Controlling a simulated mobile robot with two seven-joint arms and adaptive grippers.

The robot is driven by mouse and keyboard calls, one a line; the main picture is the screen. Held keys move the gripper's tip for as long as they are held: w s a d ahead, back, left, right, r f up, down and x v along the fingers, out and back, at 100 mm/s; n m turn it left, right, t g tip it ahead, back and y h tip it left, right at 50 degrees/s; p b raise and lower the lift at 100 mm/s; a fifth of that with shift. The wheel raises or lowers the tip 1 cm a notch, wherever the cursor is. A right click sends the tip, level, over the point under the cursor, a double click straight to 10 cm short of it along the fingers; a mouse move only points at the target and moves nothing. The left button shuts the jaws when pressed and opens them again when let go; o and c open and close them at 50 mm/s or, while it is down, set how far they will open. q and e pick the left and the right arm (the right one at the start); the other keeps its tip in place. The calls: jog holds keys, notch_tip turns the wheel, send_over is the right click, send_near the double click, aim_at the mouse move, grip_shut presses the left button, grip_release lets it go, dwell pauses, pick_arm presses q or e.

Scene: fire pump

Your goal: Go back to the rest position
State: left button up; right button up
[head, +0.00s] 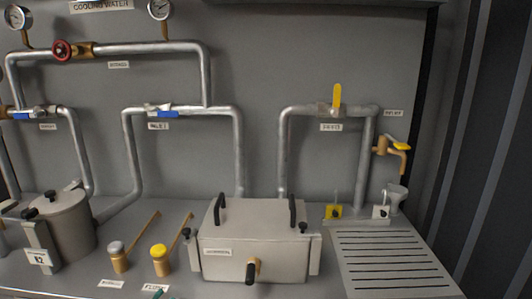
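Neither of my grippers shows in the head view, so I cannot see whether they are open or shut or hold anything. The view faces a grey panel (270,60) with pipes, valves and gauges above a grey bench (190,285).
On the bench stand a grey cylindrical pot (70,228), two brass pieces with white (117,258) and yellow (160,262) caps, a lidded grey box (250,240) with black handles, and a slotted drain plate (390,262). A yellow valve lever (337,95) points up. A brass tap (383,146) projects at right.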

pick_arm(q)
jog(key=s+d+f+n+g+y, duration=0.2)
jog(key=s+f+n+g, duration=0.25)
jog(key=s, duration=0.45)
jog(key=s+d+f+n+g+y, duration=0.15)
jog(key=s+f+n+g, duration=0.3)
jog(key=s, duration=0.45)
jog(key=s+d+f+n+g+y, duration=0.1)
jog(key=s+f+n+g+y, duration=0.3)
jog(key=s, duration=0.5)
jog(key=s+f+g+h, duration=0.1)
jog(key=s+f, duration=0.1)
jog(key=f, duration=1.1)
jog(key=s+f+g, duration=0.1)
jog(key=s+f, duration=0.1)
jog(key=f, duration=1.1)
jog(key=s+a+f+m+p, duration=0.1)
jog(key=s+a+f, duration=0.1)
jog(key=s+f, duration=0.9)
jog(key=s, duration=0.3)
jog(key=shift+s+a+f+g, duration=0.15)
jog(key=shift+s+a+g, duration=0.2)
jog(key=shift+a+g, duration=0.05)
